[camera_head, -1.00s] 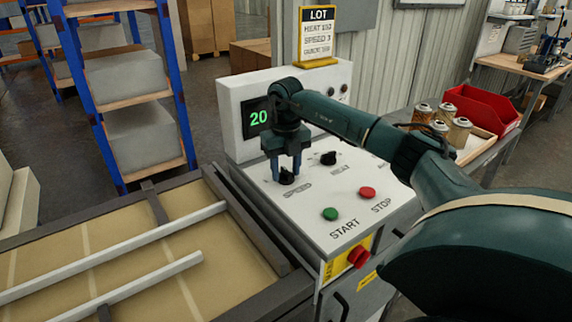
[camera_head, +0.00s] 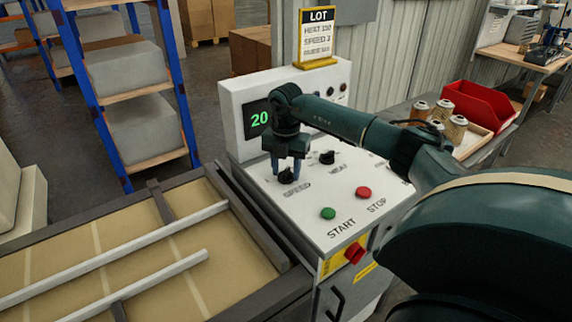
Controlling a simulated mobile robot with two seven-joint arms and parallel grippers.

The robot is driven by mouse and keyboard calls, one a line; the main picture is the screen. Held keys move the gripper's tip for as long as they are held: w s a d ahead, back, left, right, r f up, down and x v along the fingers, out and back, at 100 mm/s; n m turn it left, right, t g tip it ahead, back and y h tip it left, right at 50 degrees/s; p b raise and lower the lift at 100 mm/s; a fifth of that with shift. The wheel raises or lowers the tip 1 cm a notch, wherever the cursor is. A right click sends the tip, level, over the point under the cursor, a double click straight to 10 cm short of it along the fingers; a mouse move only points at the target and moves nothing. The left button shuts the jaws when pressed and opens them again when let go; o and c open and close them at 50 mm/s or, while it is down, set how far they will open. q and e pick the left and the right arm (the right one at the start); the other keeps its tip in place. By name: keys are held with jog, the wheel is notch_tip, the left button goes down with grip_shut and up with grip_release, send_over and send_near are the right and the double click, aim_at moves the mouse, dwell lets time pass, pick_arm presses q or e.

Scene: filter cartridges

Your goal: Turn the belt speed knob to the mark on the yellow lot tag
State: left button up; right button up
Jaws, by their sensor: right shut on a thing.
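The belt speed knob (camera_head: 286,177) is small and black, above the word SPEED on the white control panel (camera_head: 305,218). My right gripper (camera_head: 287,170) points down over it and is shut on it; the fingers partly hide the knob, so its pointer cannot be read. The yellow-framed lot tag (camera_head: 317,36) stands on top of the panel's back box. It reads LOT, HEAT and SPEED; the speed figure is too blurred to read surely. A display (camera_head: 258,119) shows green "20", partly hidden by my arm. My left gripper is not in view.
The black heat knob (camera_head: 326,157) sits close to the right of my gripper. A green START button (camera_head: 328,213), a red STOP button (camera_head: 363,193) and a red switch (camera_head: 354,253) are nearer. The belt (camera_head: 120,265) lies left. Filter cartridges (camera_head: 456,129) and a red bin (camera_head: 482,105) are at right.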

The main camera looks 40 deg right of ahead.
aim_at(286, 170)
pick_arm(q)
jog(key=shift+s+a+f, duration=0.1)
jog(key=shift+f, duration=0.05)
pick_arm(e)
jog(key=shift+d+r+m, duration=0.1)
jog(key=shift+m, duration=0.3)
jog(key=o, duration=1)
jog(key=shift+r, duration=0.25)
pick_arm(q)
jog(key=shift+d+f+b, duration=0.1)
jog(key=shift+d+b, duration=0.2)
jog(key=shift+b, duration=0.4)
pick_arm(e)
notch_tip(286, 170, up, 13)
jog(key=shift+f, duration=0.2)
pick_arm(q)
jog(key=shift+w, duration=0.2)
